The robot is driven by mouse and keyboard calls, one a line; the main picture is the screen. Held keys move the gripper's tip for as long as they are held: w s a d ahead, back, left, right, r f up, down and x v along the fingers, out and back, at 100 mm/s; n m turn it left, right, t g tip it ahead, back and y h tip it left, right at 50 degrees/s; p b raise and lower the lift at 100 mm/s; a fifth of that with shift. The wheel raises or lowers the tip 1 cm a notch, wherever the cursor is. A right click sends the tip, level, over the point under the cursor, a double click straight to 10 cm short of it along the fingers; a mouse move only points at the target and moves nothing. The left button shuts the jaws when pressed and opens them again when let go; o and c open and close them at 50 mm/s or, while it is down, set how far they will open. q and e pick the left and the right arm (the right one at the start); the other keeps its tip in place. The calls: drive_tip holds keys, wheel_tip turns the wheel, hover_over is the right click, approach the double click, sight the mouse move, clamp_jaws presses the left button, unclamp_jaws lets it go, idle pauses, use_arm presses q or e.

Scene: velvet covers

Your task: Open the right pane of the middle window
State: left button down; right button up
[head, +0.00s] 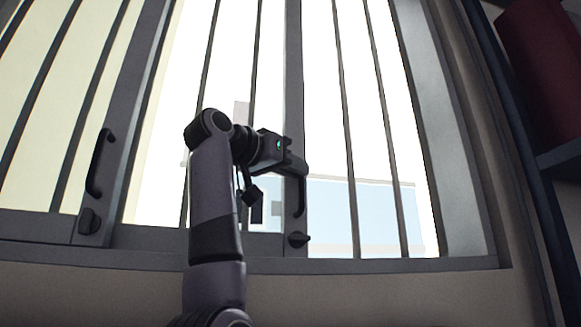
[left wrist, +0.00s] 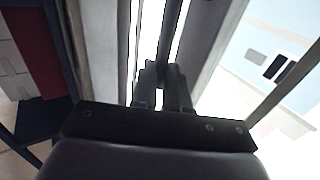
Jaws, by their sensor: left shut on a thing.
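The window's right pane (head: 395,120) is tall, with dark vertical bars and bright daylight behind it. Its grey upright stile (head: 293,60) carries a dark curved handle (head: 302,195) and a small knob (head: 298,240) below. My left gripper (head: 287,155) is shut on the upper part of this handle. In the left wrist view, the fingers (left wrist: 163,88) close around the dark handle bar (left wrist: 168,35) beside the stile. My wrist hides part of the stile's left side. I cannot tell how far the pane stands from its frame. My right gripper is not in view.
Another stile at left (head: 140,90) has its own dark handle (head: 98,165) and knob (head: 89,220). The sill (head: 400,266) runs below. A dark shelf (head: 562,157) with a dark red object (head: 540,65) stands at far right, beyond the wall edge.

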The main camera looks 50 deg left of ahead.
use_arm(q)
drive_tip(key=c, duration=1.1)
unclamp_jaws()
drive_tip(key=shift+s+d+b, duration=0.2)
drive_tip(key=shift+s+b, duration=0.35)
drive_tip(key=shift+s, duration=1.25)
drive_tip(key=shift+s+d+b, duration=0.15)
drive_tip(key=shift+s+b, duration=0.4)
drive_tip(key=shift+s, duration=1.25)
